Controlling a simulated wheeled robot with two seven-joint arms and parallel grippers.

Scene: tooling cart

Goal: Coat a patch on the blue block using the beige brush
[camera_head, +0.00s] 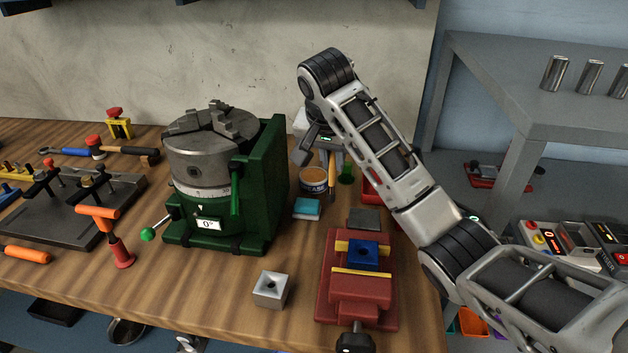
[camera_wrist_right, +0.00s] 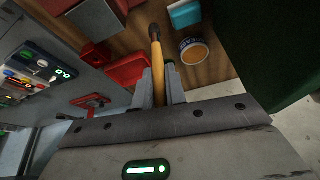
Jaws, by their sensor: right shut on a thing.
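The blue block (camera_head: 363,254), with a dark round hole in its top, sits between the yellow-edged jaws of the red vise (camera_head: 332,285). My right gripper (camera_head: 323,155) is behind the vise, near the back of the bench. It is shut on the yellow-beige brush (camera_head: 332,184), which also shows between the fingers in the right wrist view (camera_wrist_right: 158,75). The brush points away from the gripper, its far end dark. An open can of tan paste (camera_head: 314,178) stands beside the brush, which looks apart from it in the wrist view. My left gripper is out of view.
The green chuck fixture (camera_head: 225,180) stands left of the can. A teal block (camera_head: 307,209), a grey plate (camera_head: 364,219) and a metal block with a hole (camera_head: 270,289) lie nearby. Red trays (camera_wrist_right: 128,70) are close to the gripper. A grey shelf (camera_head: 530,100) stands right.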

